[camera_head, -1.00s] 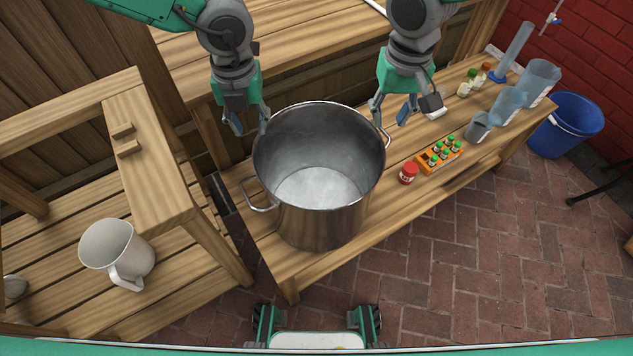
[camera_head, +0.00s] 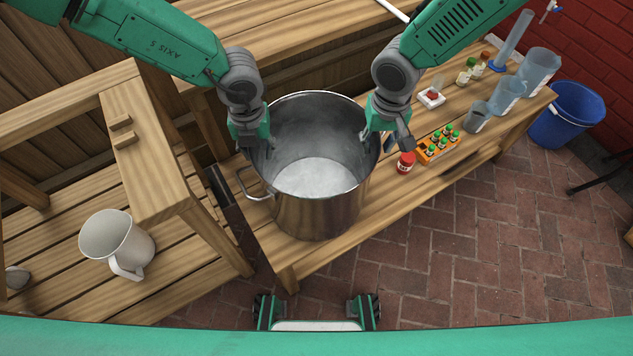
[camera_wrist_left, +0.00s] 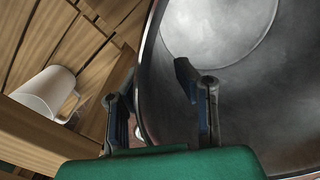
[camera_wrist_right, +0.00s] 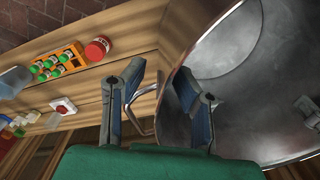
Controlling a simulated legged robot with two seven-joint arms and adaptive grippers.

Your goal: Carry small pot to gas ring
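A steel pot (camera_head: 318,212) stands upright and empty-looking on the wooden bench. My left gripper (camera_head: 258,152) is open at the pot's left far rim. In the left wrist view, my left gripper (camera_wrist_left: 155,95) has one finger inside the pot and the other outside, with the rim between them. My right gripper (camera_head: 378,140) is open at the right rim. In the right wrist view, my right gripper (camera_wrist_right: 156,95) also straddles the wall, with a side handle (camera_wrist_right: 146,108) showing between the fingers. Contact is unclear. I cannot make out a gas ring.
A red-lidded jar (camera_head: 405,163) and an orange rack of small bottles (camera_head: 438,148) stand close right of the pot. Measuring jugs (camera_head: 507,95) line the bench's far end. A blue bucket (camera_head: 567,115) stands on the bricks.

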